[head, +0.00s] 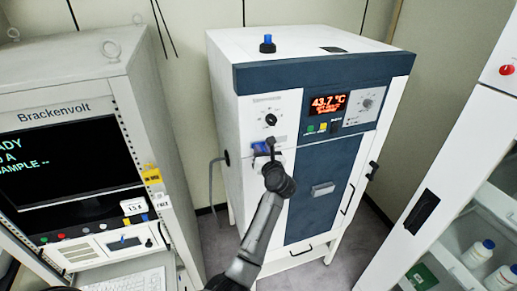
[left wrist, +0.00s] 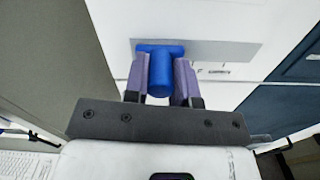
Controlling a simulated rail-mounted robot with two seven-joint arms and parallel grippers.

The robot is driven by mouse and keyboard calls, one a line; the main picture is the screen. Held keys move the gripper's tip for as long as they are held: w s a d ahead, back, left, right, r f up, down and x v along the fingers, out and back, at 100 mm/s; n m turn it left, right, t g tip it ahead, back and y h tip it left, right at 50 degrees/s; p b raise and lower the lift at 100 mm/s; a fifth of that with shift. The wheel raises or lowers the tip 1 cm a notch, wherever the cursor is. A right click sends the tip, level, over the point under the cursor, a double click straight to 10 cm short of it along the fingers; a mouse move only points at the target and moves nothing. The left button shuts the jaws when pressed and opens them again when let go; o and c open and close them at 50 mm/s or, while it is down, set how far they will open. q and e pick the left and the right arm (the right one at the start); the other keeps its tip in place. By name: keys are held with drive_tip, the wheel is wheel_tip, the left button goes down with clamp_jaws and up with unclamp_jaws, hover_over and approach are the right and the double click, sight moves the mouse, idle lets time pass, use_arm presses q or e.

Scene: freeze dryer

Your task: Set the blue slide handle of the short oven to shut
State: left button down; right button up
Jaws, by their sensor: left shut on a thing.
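The short oven (head: 250,90) is a white cabinet with a dark blue top band and a red display. Its blue slide handle (head: 259,148) sits on the left part of the front, below a black knob. In the left wrist view the blue handle (left wrist: 160,72) is T-shaped, in front of a grey plate (left wrist: 225,50) with small markings. My left gripper (head: 272,150) is at the handle, its two fingers on either side of the stem, shut on it. The markings are too small to read, so the handle's setting cannot be told. My right gripper is not in view.
A grey Brackenvolt instrument (head: 75,105) with a screen and keyboard stands at the left. A white cabinet (head: 440,165) with a black handle and glass front stands at the right. A blue-capped fitting (head: 267,44) stands on the oven's top.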

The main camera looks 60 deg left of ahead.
use_arm(q)
drive_tip(key=c, duration=0.9)
unclamp_jaws()
drive_tip(key=shift+s+a, duration=0.1)
drive_tip(key=shift+s, duration=0.15)
drive_tip(key=shift+d+f, duration=0.1)
drive_tip(key=shift+d, duration=0.3)
drive_tip(key=shift+b+v, duration=2.25)
drive_tip(key=shift+v, duration=4.3)
